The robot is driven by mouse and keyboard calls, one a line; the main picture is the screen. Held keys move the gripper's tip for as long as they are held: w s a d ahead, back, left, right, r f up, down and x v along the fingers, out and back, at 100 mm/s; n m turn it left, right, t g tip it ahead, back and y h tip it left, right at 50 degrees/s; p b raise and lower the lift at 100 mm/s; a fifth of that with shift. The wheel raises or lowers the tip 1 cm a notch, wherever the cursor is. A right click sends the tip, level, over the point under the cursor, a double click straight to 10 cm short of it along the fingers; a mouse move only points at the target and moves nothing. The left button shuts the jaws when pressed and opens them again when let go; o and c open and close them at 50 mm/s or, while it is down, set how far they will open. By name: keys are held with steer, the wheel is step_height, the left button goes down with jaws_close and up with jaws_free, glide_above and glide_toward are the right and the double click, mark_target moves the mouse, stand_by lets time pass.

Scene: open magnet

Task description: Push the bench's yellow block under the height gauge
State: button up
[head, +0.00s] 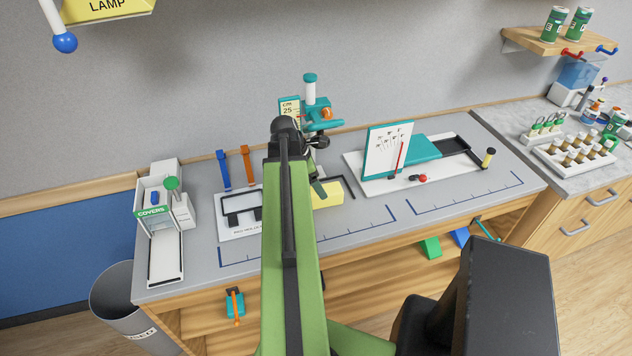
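The yellow block (329,196) lies on the grey bench (350,227), just right of my green arm, which hides its left part. A teal and white upright device with a dial sign, which looks like the height gauge (311,88), stands behind the block at the back of the bench. My arm covers its lower left side. The end of my gripper (318,188) shows beside the block's left edge and overlaps it in the picture. I cannot tell whether they touch. The fingers are too small and covered to show whether they are open.
A white board with a black frame (238,230) lies left of my arm. A covers dispenser (155,212) stands at the left end. A white tray with an upright card (388,150) stands right of the block. Blue-marked strips along the bench front are clear.

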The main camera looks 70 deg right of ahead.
steer(key=b+x, duration=0.6)
steer(key=x, duration=0.1)
steer(key=shift+w+f, duration=0.1)
steer(key=c, duration=1.4)
steer(key=shift+w+d, duration=0.5)
steer(key=shift+d, duration=0.2)
steer(key=shift+w+d, duration=0.55)
steer(key=shift+d, duration=0.15)
steer(key=o, duration=1.4)
